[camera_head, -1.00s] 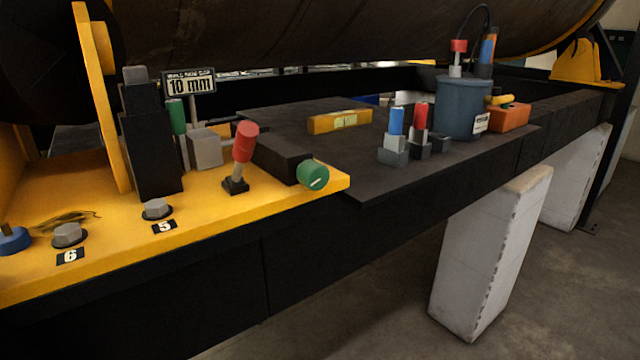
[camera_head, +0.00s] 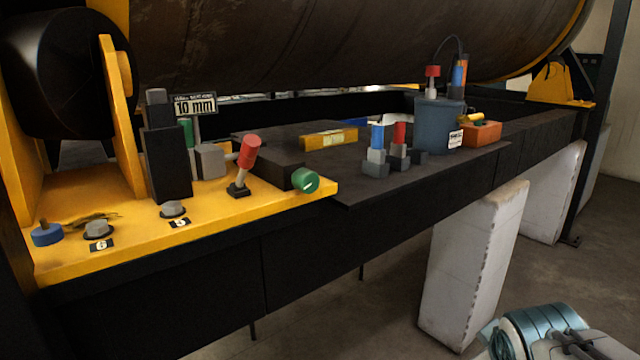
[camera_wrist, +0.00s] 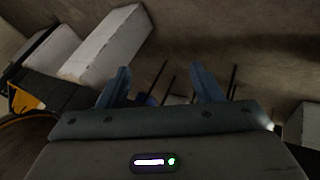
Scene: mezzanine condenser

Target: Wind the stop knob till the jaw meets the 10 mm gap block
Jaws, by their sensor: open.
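The green stop knob (camera_head: 305,180) with a pale line on its face sits at the front end of a black block (camera_head: 270,168) on the yellow plate. A grey block (camera_head: 210,160), apparently the jaw, stands left of it. A green-handled piece (camera_head: 187,132), perhaps the gap block, stands between the grey block and a black post (camera_head: 167,165). A "10 mm" sign (camera_head: 195,105) stands behind. Whether jaw and gap block touch is unclear. My gripper (camera_wrist: 162,85) is open and empty in the wrist view, away from the knob.
A red-handled lever (camera_head: 248,150) stands just left of the knob. Handled grey blocks (camera_head: 376,165), a yellow level (camera_head: 330,138) and a blue-grey bucket (camera_head: 437,125) stand on the dark shelf to the right. White pillars (camera_head: 470,265) stand below. The space before the plate is clear.

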